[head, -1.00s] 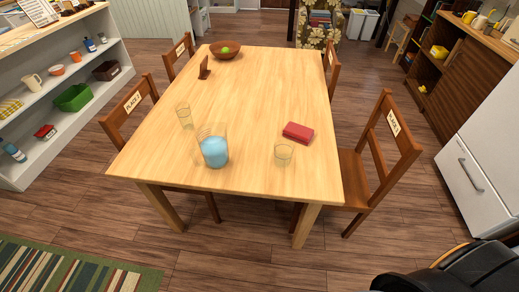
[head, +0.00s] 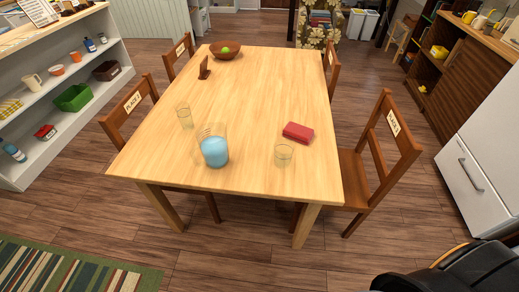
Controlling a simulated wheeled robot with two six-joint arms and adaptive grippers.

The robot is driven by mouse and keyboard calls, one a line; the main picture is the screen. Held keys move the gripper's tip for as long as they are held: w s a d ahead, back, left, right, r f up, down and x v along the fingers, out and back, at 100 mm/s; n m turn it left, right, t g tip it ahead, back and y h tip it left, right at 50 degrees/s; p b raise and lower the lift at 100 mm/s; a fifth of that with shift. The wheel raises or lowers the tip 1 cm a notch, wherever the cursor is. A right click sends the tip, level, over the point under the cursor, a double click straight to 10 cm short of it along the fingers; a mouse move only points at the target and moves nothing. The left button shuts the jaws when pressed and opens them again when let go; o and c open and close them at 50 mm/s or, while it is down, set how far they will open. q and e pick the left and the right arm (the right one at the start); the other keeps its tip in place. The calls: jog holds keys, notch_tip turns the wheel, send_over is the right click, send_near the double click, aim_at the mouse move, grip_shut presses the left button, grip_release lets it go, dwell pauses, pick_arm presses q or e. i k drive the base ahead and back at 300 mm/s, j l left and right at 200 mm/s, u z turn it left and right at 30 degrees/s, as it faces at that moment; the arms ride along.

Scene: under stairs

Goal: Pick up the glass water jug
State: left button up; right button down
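The glass water jug (head: 214,150) stands upright near the front left corner of the wooden table (head: 250,110). It is clear, with light blue water in its lower part. Neither of my grippers shows in the head view. A dark part of my own body is at the bottom right corner, well away from the jug.
An empty glass (head: 184,117) stands behind the jug to the left, another glass (head: 284,153) to its right. A bowl (head: 225,51) is at the far end. Chairs (head: 383,150) flank the table; floor in front is free.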

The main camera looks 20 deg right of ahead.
aim_at(212, 138)
jog(key=i+l+u, duration=0.15)
jog(key=l+u, duration=0.15)
jog(key=l, duration=0.85)
jog(key=l+u, duration=0.35)
jog(key=l, duration=0.75)
